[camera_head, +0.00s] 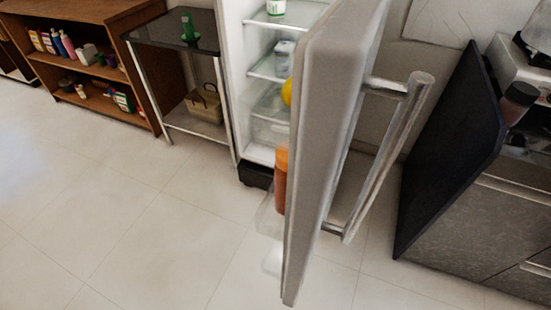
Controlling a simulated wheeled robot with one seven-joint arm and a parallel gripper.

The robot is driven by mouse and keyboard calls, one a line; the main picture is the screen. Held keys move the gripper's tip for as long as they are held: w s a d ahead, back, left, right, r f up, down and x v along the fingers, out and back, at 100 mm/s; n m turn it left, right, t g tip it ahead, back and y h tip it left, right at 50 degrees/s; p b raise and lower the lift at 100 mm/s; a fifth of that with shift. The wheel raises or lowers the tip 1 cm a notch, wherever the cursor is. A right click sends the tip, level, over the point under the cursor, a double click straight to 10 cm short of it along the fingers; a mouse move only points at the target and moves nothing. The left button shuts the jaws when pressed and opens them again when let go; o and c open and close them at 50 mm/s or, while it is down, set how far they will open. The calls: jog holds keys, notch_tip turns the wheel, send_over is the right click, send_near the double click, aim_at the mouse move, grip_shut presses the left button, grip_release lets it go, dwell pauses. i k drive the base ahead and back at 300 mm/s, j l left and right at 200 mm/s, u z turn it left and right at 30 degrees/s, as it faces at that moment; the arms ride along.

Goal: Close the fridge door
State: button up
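The fridge door (324,130) stands wide open in the middle of the view, its edge toward me. A long metal bar handle (390,155) runs down its right, outer side. The fridge body (229,70) is behind and to the left of the door, with lit shelves (266,68) inside. An orange-capped bottle (281,180) sits in the door's inner side rack, partly hidden by the door. A yellow round item (287,92) inside is also partly hidden. My gripper is not in view.
A black panel (446,150) and a counter (470,225) stand to the right of the door. A small dark-topped table (165,32) with a green bottle (188,27) and a wooden shelf unit (130,70) stand at the left. The tiled floor (130,220) in front is clear.

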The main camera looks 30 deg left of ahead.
aim_at(333, 63)
jog(key=i+l+u, duration=0.1)
jog(key=l+u, duration=0.75)
jog(key=l, duration=0.2)
jog(key=l+u, duration=0.45)
jog(key=l, duration=0.15)
